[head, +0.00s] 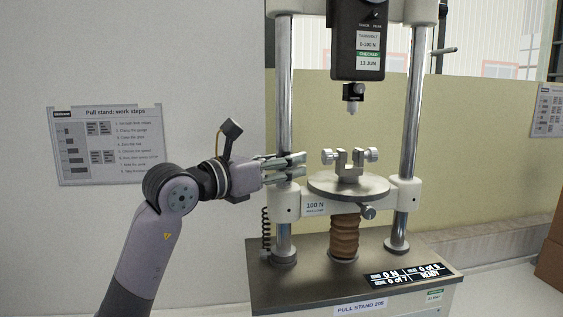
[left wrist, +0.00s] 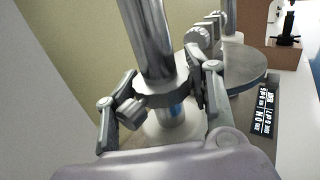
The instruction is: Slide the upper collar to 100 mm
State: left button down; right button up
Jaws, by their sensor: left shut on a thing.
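A bright steel column (head: 284,85) rises on the left side of the pull stand; it also shows in the left wrist view (left wrist: 148,38). A grey metal collar (left wrist: 163,96) with a small knob (left wrist: 130,112) sits around this column. My left gripper (head: 296,163) is at the column just above the crosshead block (head: 290,202). In the left wrist view its two fingers (left wrist: 165,88) lie on either side of the collar and are shut on it. In the head view the fingers hide most of the collar. I cannot read a millimetre scale. My right gripper is not in view.
A round table (head: 348,186) with a small clamp fixture (head: 350,160) is right of the gripper. A force gauge (head: 357,50) hangs above it. A second column (head: 410,110) stands at right. A display (head: 402,274) lies on the base.

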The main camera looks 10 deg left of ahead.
pick_arm(q)
jog(key=c, duration=0.8)
grip_release()
jog(key=shift+d+r, duration=0.1)
jog(key=shift+s, duration=0.1)
jog(key=v, duration=1.2)
